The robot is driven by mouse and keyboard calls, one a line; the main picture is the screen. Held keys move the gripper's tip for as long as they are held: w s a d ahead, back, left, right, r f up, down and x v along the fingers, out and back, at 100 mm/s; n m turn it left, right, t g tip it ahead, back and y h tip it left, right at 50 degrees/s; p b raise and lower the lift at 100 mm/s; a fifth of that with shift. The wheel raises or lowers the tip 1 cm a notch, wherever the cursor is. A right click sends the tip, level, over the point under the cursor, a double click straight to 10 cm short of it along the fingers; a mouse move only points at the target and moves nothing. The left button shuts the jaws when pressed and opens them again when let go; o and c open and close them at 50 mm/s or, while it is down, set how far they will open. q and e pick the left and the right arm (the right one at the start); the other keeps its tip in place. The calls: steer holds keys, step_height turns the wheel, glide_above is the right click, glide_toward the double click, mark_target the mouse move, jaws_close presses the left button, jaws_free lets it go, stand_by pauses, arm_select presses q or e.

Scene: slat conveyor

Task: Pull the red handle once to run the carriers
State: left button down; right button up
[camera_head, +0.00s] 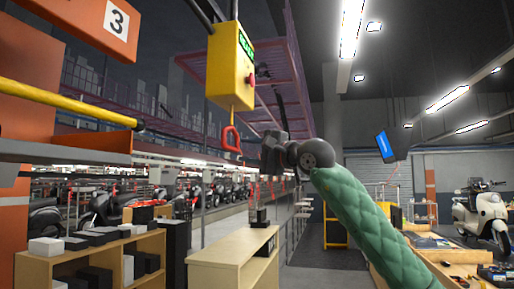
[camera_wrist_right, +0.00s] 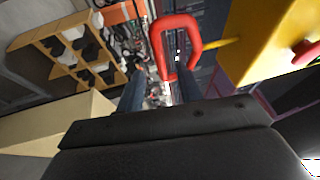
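The red handle (camera_head: 224,138) is a loop that hangs below a yellow control box (camera_head: 228,70) in the head view. In the right wrist view the red handle (camera_wrist_right: 159,50) shows upper centre, beyond the fingers, joined by a yellow rod to the yellow box (camera_wrist_right: 262,42). My right gripper (camera_head: 270,148) is just right of the handle in the head view, with a small gap between them. Its two dark fingers stand apart in the wrist view (camera_wrist_right: 160,90), with nothing seen between them. My left gripper is not in view.
The box carries a red button (camera_head: 249,80) on its side. Wooden shelves (camera_head: 150,242) with dark and white boxes and a wooden counter (camera_head: 215,255) stand below. A yellow rail (camera_head: 70,100) is at left. Scooters line the back. Air around the handle is clear.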

mark_target(233, 150)
steer(key=shift+w+a+r+p, duration=0.1)
steer(key=shift+w+a+p, duration=0.25)
steer(key=shift+w, duration=0.15)
steer(key=shift+w+a+p, duration=0.3)
steer(key=shift+a+p, duration=0.05)
steer(key=shift+a, duration=0.05)
steer(key=shift+x, duration=0.85)
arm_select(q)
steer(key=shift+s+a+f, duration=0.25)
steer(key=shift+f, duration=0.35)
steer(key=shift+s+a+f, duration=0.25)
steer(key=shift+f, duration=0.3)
arm_select(e)
steer(key=shift+x, duration=1.15)
jaws_close()
arm_select(q)
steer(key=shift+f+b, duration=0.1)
steer(key=shift+b, duration=0.25)
